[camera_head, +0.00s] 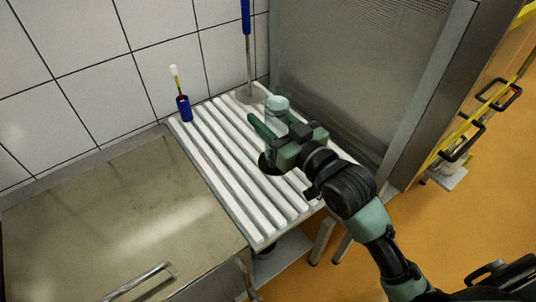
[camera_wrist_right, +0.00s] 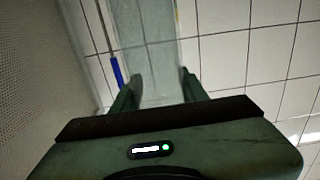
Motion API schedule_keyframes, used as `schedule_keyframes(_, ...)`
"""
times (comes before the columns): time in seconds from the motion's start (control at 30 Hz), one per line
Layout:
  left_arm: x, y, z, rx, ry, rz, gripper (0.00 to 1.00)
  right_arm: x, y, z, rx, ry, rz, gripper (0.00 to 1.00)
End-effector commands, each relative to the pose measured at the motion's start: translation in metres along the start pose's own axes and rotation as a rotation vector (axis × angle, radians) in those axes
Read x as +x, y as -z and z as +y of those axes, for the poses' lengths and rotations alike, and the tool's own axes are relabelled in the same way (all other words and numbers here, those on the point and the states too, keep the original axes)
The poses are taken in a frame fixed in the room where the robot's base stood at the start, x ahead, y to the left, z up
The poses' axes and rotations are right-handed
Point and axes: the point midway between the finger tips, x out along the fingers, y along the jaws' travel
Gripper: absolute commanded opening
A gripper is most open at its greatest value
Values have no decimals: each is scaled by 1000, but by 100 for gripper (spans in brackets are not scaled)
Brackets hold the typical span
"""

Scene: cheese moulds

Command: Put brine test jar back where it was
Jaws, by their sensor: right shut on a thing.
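The brine test jar (camera_head: 276,104), clear with a pale teal lid, is between the fingers of my right gripper (camera_head: 271,121), which is shut on it. It is over the far part of the white ribbed draining board (camera_head: 222,160). In the right wrist view the see-through jar (camera_wrist_right: 158,50) stands between the two green fingers (camera_wrist_right: 160,88). I cannot tell whether its base touches the board; the gripper hides its lower part. My left gripper is not in view.
A blue holder (camera_head: 184,108) with a white-topped stick stands at the board's left back. A blue-handled tool (camera_head: 248,45) rises behind the jar. A steel cabinet (camera_head: 350,80) is close on the right, a steel surface (camera_head: 110,215) on the left. The board's front half is clear.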

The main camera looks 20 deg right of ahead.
Motion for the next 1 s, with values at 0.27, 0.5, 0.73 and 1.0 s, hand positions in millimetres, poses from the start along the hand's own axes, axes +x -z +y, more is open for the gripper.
schedule_keyframes(0.27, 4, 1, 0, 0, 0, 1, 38, 0, -55, 0, 0, 0, 2, 0)
schedule_keyframes(0.5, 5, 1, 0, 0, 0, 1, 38, 0, -77, 0, 0, 0, 2, 0)
schedule_keyframes(0.73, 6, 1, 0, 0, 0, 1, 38, 0, -103, 0, 0, 0, 5, 0)
schedule_keyframes(1.0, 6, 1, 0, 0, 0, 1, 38, 0, -104, 0, -1, 0, 6, 0)
